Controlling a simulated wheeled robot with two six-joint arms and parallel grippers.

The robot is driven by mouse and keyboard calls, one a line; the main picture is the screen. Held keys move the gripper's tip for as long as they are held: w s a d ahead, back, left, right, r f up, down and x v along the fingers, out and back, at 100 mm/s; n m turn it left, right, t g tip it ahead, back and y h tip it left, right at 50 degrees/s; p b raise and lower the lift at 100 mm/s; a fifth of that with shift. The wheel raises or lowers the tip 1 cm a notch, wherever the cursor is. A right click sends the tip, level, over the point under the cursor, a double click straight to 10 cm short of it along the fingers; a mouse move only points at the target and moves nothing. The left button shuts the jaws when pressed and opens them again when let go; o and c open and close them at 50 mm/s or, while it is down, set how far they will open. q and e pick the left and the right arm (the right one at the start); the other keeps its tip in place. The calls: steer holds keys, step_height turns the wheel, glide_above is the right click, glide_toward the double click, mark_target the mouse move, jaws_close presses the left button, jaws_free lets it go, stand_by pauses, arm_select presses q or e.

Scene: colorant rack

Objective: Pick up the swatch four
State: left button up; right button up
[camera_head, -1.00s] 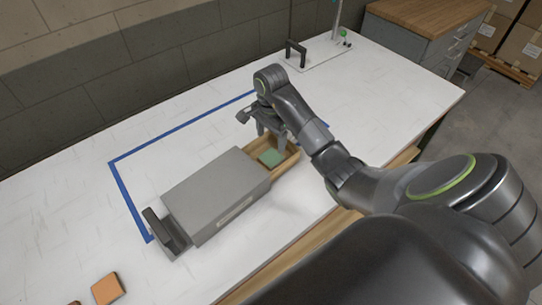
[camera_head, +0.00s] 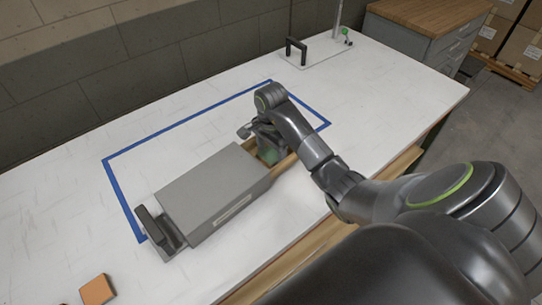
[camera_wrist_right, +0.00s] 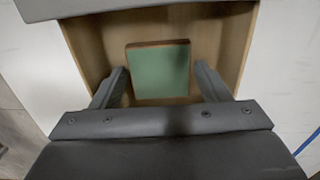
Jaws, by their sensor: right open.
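A green square swatch (camera_wrist_right: 160,70) with a brown edge lies in the open wooden drawer (camera_wrist_right: 221,25) of a grey box (camera_head: 210,192). I cannot read any number on it. My right gripper (camera_wrist_right: 160,85) is open, with one finger on each side of the swatch in the right wrist view. The fingers appear apart from the swatch. In the head view my right gripper (camera_head: 266,150) is over the drawer and partly hides the swatch. My left gripper is not in view.
The drawer walls stand close outside my right fingers, and the box front is close by. An orange swatch (camera_head: 97,290) lies on the white table (camera_head: 60,215) at the lower left. Blue tape (camera_head: 120,197) outlines the area around the box.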

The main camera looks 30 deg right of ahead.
mark_target(271, 154)
steer(key=shift+c, duration=0.4)
steer(key=c, duration=0.7)
steer(key=shift+r, duration=0.25)
step_height(271, 154, up, 2)
step_height(271, 154, up, 8)
steer(key=p, duration=0.7)
steer(key=shift+f, duration=0.2)
